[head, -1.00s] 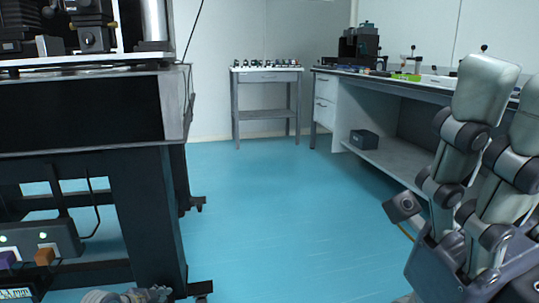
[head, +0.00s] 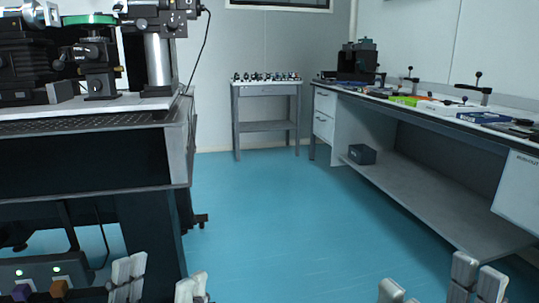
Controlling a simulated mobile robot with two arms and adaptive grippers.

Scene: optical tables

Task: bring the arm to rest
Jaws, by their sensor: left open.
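My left gripper (head: 160,284) shows at the bottom left of the head view. Its pale grey fingertips stand apart with nothing between them, so it is open and empty. It is in front of the lower part of the dark optical table (head: 95,178). My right gripper (head: 432,288) shows at the bottom right, with its pale fingertips apart and nothing seen between them. Only the finger ends of both grippers are in view. The rest of both arms is below the picture edge.
The optical table at left carries black optical mounts (head: 95,60). A long bench (head: 462,127) with small tools runs along the right, with a dark box (head: 362,154) on its lower shelf. A small side table (head: 266,126) stands at the back. The blue floor (head: 275,215) between is clear.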

